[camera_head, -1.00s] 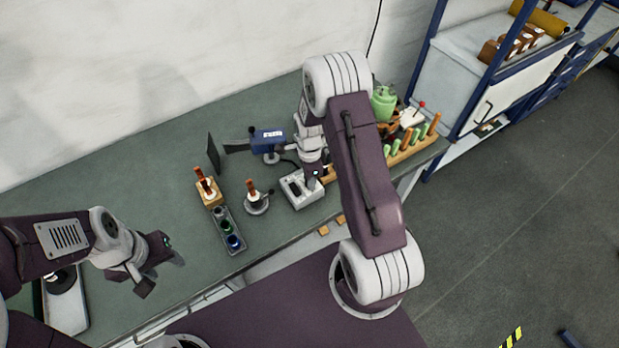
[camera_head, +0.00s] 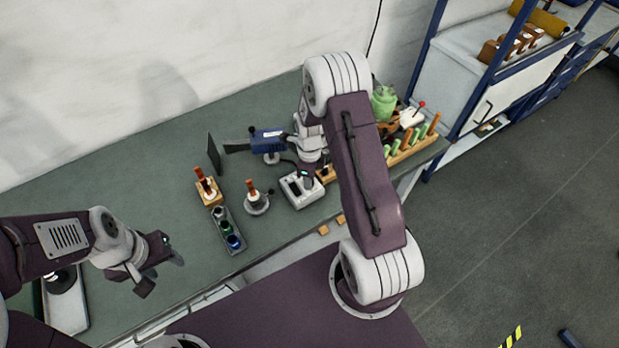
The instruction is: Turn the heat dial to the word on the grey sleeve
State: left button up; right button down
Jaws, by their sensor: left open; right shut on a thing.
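A small white control box (camera_head: 302,198) with a dark slot on its top sits on the green bench. My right gripper (camera_head: 307,181) points down at the back right of this box, shut on what appears to be its dial. The dial and any words around it are hidden or too small to read. My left gripper (camera_head: 160,264) is open and empty over the front left of the bench, apart from everything. I cannot tell which thing bears the grey sleeve. A blue tool (camera_head: 268,141) with a white label stands behind the box; its label is unreadable.
A wooden block (camera_head: 210,194) with an orange-handled tool, a dark tray (camera_head: 231,234) of small jars and a round stand (camera_head: 257,205) lie left of the box. A wooden rack (camera_head: 412,146) and a green canister (camera_head: 384,103) stand right.

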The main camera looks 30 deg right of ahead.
jog(key=shift+w, duration=0.1)
jog(key=c, duration=1.1)
grip_release()
notch_tip(320, 180, up, 9)
jog(key=b, duration=0.1)
